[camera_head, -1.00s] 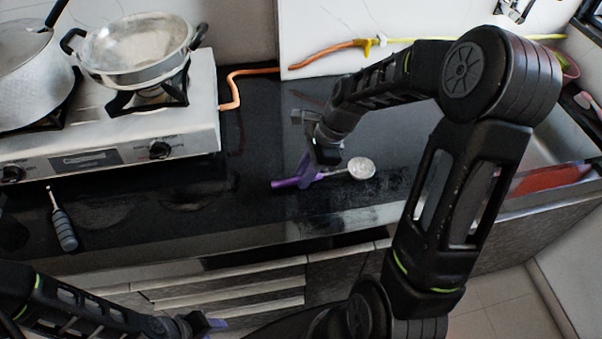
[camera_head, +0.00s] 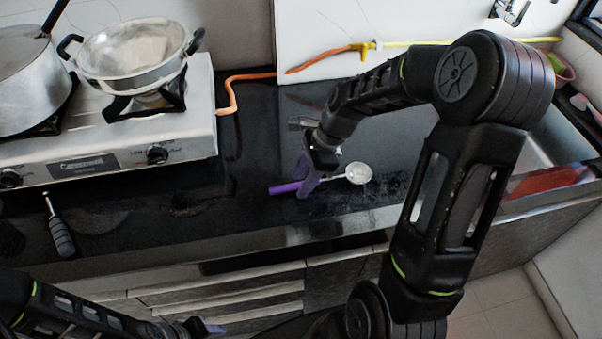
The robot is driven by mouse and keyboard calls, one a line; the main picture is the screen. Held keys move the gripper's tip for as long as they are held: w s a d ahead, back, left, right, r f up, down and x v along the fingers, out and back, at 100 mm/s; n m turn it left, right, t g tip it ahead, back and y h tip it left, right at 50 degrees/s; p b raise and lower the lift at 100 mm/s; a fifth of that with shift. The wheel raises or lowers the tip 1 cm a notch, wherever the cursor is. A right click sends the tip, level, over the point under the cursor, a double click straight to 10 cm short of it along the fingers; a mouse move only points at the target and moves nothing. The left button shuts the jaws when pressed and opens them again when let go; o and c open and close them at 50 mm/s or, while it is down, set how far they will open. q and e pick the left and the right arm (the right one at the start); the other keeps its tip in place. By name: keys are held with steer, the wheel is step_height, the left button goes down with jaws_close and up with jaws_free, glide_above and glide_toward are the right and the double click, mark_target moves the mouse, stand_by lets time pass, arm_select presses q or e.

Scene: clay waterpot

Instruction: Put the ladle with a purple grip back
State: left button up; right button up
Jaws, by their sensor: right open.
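The ladle with a purple grip lies on the black counter, its purple grip (camera_head: 283,188) to the left and its pale round bowl (camera_head: 359,173) to the right. My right gripper (camera_head: 307,177) is open, with purple fingers pointing down at the ladle's handle near the grip's right end. The fingers overlap part of the handle, and I cannot tell whether they touch it. My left gripper (camera_head: 208,327) is low at the bottom edge, away from the ladle. Only its bluish-purple tip shows clearly, and its opening is unclear.
A gas stove (camera_head: 110,150) at the left bears a wide metal pan (camera_head: 130,50) and a lidded pot (camera_head: 30,85). A grey-handled utensil (camera_head: 61,236) lies in front of it. An orange hose (camera_head: 232,95) runs behind. A sink is at the right, partly behind my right arm.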

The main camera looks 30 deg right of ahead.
steer(key=shift+r, duration=0.3)
steer(key=v, duration=1.1)
steer(key=shift+r, duration=0.4)
steer(key=shift+d, duration=0.1)
